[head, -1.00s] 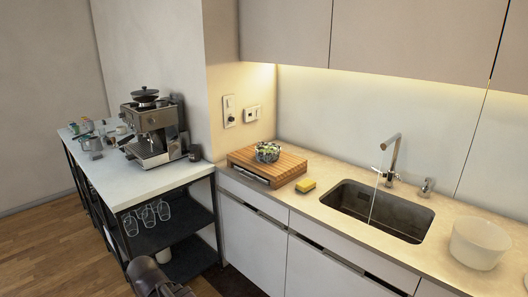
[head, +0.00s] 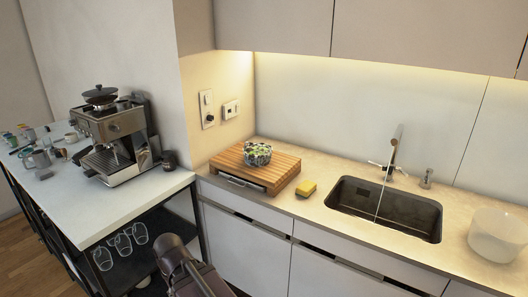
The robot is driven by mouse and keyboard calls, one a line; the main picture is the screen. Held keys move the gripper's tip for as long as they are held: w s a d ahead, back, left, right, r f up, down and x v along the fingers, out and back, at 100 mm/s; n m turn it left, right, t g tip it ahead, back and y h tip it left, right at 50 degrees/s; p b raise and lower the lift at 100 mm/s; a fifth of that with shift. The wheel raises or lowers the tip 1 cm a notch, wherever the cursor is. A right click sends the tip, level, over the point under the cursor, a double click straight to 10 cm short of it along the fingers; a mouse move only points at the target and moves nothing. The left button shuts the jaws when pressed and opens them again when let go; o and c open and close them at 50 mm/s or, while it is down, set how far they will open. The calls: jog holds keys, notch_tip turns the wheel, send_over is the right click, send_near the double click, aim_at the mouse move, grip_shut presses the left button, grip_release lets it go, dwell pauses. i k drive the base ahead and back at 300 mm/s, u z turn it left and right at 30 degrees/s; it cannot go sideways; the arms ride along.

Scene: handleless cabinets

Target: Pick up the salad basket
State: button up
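My arm shows at the bottom of the head view, in front of the cabinets and well below and in front of the basket. My gripper's fingers cannot be made out. Nothing is seen touching the basket.
Upper cabinets (head: 430,35) overhang the counter.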

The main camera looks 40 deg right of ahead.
aim_at(256, 154)
jog(key=z, duration=0.7)
jog(key=i, duration=0.95)
jog(key=z, duration=0.5)
